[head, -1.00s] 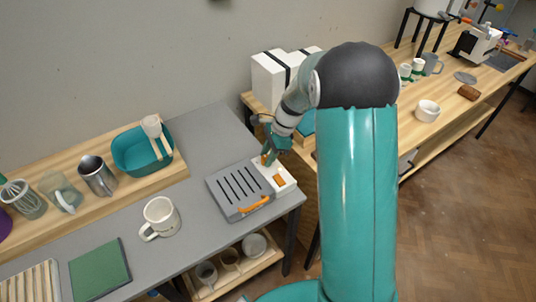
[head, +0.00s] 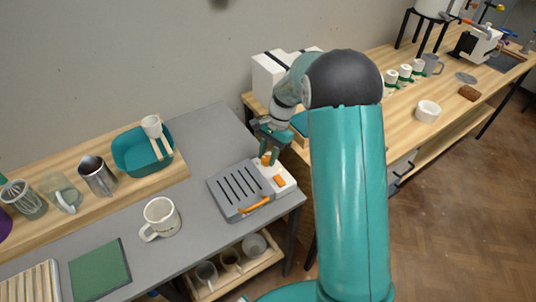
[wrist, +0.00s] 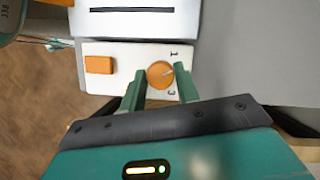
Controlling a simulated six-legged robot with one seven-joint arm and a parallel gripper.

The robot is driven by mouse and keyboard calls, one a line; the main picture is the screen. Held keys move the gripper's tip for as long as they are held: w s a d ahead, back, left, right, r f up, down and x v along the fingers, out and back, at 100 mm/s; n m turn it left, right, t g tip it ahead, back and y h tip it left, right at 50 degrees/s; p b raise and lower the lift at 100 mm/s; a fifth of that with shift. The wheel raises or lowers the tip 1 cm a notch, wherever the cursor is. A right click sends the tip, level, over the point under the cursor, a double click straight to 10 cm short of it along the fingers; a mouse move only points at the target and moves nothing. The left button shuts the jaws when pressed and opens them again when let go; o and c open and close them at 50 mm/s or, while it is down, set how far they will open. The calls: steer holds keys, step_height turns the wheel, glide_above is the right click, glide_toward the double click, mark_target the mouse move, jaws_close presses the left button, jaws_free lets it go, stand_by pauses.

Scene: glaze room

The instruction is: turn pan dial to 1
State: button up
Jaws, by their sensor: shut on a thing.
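The pan dial is an orange round knob (head: 266,159) on the white panel (head: 291,184) at the right of the grey slotted pan unit (head: 226,197). In the wrist view the dial (wrist: 160,75) carries a pale pointer mark aimed right, between the printed 1 and 3. The 1 is up and right of the dial, the 3 below right. My gripper (head: 269,156) points down at the dial. In the wrist view its two green fingers (wrist: 161,83) stand either side of the dial, shut on it. The right finger hides part of the panel's scale.
An orange rectangular button (wrist: 99,65) sits beside the dial on the panel. The pan unit has an orange handle (head: 256,205) in front. A white mug (head: 161,218) and a green board (head: 99,269) are to its left. The grey tabletop behind the unit is clear.

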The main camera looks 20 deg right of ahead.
steer(key=n+h, duration=0.1)
steer(key=n, duration=0.2)
steer(key=n+g, duration=0.1)
steer(key=n, duration=0.1)
steer(key=shift+w+n+h, duration=0.1)
steer(key=shift+n+h, duration=0.3)
stand_by(0.4)
steer(key=o, duration=1)
steer(key=shift+g, duration=0.3)
steer(key=shift+c, duration=0.2)
steer(key=shift+a, duration=0.1)
steer(key=v, duration=1.3)
steer(key=shift+r, duration=0.45)
